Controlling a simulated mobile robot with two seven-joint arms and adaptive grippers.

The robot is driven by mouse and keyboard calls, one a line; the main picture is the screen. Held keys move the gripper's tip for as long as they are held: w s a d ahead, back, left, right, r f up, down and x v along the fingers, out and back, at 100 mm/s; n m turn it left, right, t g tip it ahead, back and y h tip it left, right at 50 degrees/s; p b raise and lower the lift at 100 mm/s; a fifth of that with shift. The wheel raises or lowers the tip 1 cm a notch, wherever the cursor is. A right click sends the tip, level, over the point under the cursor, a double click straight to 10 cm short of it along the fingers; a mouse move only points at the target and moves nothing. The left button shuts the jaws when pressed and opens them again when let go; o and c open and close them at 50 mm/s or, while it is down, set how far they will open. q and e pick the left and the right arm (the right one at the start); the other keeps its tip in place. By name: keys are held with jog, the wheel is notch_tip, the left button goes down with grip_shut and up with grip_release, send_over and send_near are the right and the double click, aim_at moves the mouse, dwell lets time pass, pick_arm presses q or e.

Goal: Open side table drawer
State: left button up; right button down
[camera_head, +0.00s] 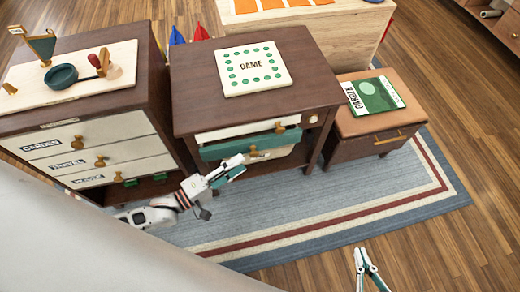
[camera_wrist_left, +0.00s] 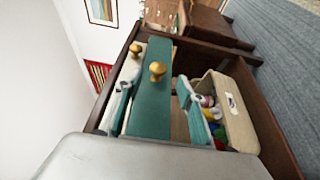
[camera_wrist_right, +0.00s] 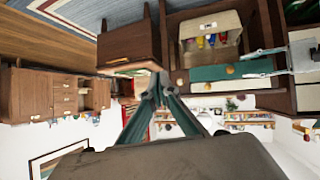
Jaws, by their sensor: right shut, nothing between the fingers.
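The dark wood side table (camera_head: 180,90) stands in the middle of the head view, with a white upper drawer (camera_head: 235,131) and a teal drawer (camera_head: 235,147) below it. The teal drawer front stands out from the frame, partly pulled out as far as I can tell. The left wrist view shows a gold knob on the teal front (camera_wrist_left: 157,70). My left gripper (camera_head: 232,170) is open at the teal drawer's lower left. Its fingers (camera_wrist_left: 158,105) show apart over the teal front; contact is unclear. My right gripper (camera_head: 366,266) is shut and empty, low over the floor.
A GAME board (camera_head: 252,68) lies on the side table; a woven bin (camera_wrist_left: 222,105) with colourful items sits below the drawers. A labelled dresser (camera_head: 95,150) is at left. A low brown cabinet (camera_head: 362,124) stands at right. The rug (camera_head: 330,205) in front is clear.

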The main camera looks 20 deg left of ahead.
aim_at(254, 155)
pick_arm(q)
jog(key=shift+b+x, duration=0.35)
jog(key=shift+x, duration=3.25)
jog(key=shift+r, duration=0.2)
grip_shut()
